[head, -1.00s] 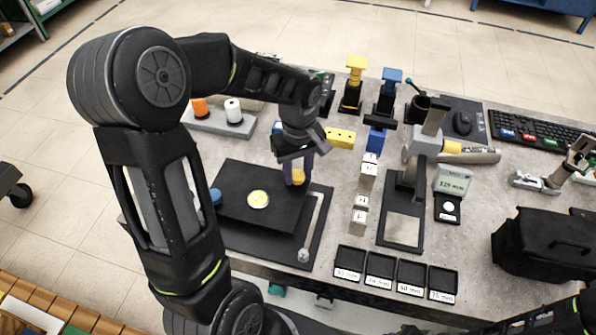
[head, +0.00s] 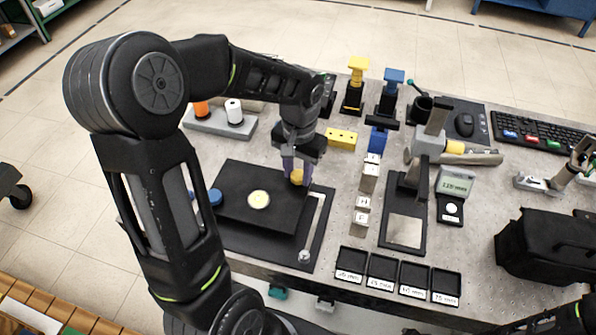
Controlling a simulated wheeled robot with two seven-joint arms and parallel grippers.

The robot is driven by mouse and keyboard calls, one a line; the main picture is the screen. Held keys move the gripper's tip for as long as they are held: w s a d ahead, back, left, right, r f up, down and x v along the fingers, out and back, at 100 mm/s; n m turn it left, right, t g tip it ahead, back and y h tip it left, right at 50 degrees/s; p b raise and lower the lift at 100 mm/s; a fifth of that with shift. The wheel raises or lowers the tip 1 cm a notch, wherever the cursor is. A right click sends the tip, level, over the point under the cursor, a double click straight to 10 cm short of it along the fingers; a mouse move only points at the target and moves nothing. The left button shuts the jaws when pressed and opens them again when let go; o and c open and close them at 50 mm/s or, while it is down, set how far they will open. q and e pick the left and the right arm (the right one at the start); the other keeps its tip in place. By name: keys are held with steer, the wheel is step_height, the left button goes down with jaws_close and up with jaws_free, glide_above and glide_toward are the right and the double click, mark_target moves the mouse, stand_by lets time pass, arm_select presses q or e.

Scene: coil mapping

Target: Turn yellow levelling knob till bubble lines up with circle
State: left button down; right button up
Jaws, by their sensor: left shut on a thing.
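The yellow levelling knob (head: 297,177) sits at the right back corner of a black tilting plate (head: 238,206). My left gripper (head: 297,178) points down over this knob and is shut on it, one finger on each side. A round yellow-green bubble level (head: 259,199) lies in the middle of the plate. Its bubble and circle are too small to tell apart. A blue knob (head: 215,196) stands at the plate's left edge. My right gripper is not in view; only a dark part of my right arm shows at the lower right.
Several black trays (head: 382,268) line the front edge. A gauge stand (head: 405,228), a display (head: 455,181) and a black case (head: 548,245) stand to the right. A yellow block (head: 341,139) lies behind the gripper.

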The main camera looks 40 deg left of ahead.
mark_target(298, 176)
arm_select(q)
steer(key=shift+s+f+m, duration=0.15)
steer(key=shift+f+m, duration=0.05)
steer(key=shift+m, duration=1.4)
steer(key=c, duration=1.4)
jaws_free()
steer(key=o, duration=0.4)
steer(key=shift+o, duration=0.2)
steer(key=shift+r, duration=0.15)
steer(key=r, duration=0.7)
steer(key=shift+w+r+b, duration=0.2)
steer(key=shift+r+b, duration=0.1)
steer(key=shift+b, duration=0.05)
